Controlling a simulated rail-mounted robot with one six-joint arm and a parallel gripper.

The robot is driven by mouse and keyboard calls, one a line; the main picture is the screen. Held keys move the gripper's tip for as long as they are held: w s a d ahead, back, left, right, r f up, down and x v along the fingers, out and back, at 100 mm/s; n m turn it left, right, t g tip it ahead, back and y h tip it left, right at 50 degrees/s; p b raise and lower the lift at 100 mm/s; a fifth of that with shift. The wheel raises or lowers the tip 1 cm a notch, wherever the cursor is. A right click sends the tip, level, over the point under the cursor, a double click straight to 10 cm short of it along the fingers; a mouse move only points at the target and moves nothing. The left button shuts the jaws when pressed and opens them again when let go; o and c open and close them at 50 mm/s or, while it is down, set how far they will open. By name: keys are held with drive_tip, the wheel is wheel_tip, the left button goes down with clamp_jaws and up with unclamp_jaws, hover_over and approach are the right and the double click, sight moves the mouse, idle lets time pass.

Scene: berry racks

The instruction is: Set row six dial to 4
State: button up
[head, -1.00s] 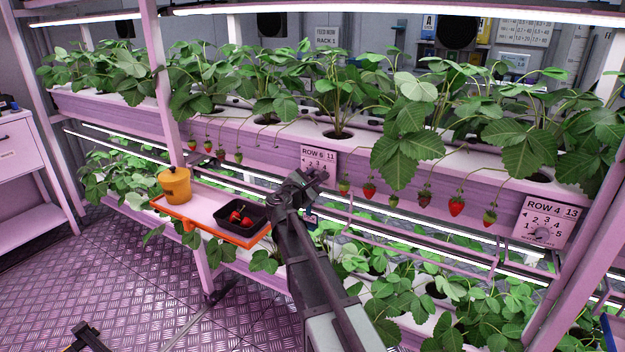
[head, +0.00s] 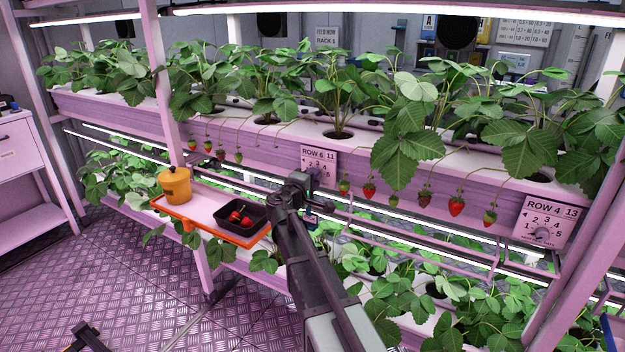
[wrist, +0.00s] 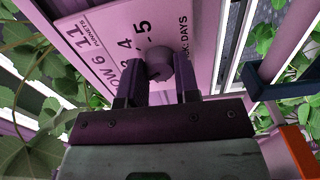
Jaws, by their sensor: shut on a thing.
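The row six dial is a round knob (wrist: 158,62) on a pale card marked ROW 6 (wrist: 100,40); its printed numbers run in an arc, with 4 and 5 readable in the wrist view. In the head view the ROW 6 card (head: 319,158) hangs on the front of the upper planter, its lower part covered by my arm. My gripper (wrist: 163,78) is shut on the knob, one finger on each side. My gripper also shows in the head view (head: 316,178), over the card's lower edge. The knob's pointer is too hidden to read.
A ROW 4 card with its own dial (head: 545,222) hangs at the right. Strawberries (head: 456,206) hang beside the ROW 6 card. An orange-edged tray (head: 205,214) holds an orange pot (head: 175,185) and a black punnet (head: 242,218) with berries, left of my arm.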

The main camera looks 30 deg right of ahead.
drive_tip(key=m, duration=1.3)
drive_tip(key=shift+m, duration=0.3)
idle(0.3)
drive_tip(key=o, duration=0.9)
drive_tip(key=v, duration=1)
drive_tip(key=shift+s+a, duration=0.25)
drive_tip(key=shift+a, duration=0.1)
